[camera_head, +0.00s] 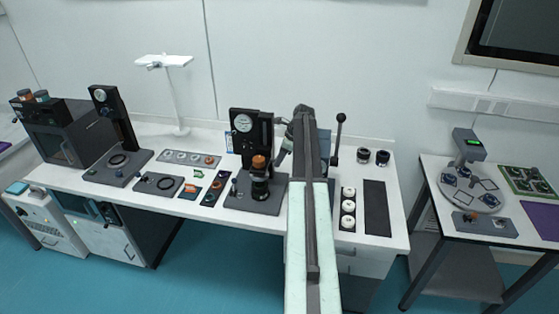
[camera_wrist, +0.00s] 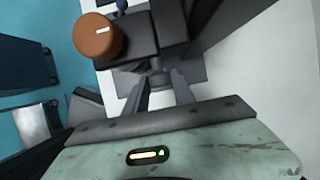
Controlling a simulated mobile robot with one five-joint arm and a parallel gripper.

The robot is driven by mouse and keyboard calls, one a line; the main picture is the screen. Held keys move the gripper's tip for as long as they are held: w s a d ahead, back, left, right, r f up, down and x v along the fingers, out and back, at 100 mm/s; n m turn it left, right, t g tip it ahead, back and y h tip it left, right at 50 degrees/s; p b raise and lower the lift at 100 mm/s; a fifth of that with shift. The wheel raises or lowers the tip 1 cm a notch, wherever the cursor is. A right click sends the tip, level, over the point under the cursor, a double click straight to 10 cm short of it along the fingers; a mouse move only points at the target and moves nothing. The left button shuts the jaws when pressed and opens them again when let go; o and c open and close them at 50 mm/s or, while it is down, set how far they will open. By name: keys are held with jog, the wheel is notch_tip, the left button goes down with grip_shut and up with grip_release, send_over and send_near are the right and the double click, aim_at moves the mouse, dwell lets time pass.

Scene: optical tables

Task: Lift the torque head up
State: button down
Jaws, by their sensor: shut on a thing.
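The torque head appears to be the dark block (camera_wrist: 130,38) with a round orange-brown knob (camera_wrist: 97,36) in the wrist view. In the head view the same knob (camera_head: 259,161) shows at the front of the dark gauge stand (camera_head: 242,143), above a black cylinder (camera_head: 260,187). My gripper (camera_wrist: 159,77) has its two grey fingers shut on a small grey part at the block's near side. In the head view my gripper (camera_head: 282,155) is just right of the stand, partly hidden by my arm. The exact contact is hard to see.
The white bench (camera_head: 215,202) holds a second gauge stand (camera_head: 112,130) at left and a small panel with buttons (camera_head: 213,188). To the right are a hand lever (camera_head: 338,135), white round parts (camera_head: 348,207) and a dark mat (camera_head: 377,207). A separate table (camera_head: 430,165) stands farther right.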

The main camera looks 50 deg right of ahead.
notch_tip(320, 180, up, 5)
jog(key=p, duration=0.3)
jog(key=shift+f, duration=0.2)
jog(key=c, duration=1.1)
grip_release()
jog(key=p+v, duration=0.6)
jog(key=v, duration=0.1)
jog(key=shift+s+r+p, duration=0.1)
jog(key=shift+r+p, duration=0.25)
jog(key=shift+p, duration=0.05)
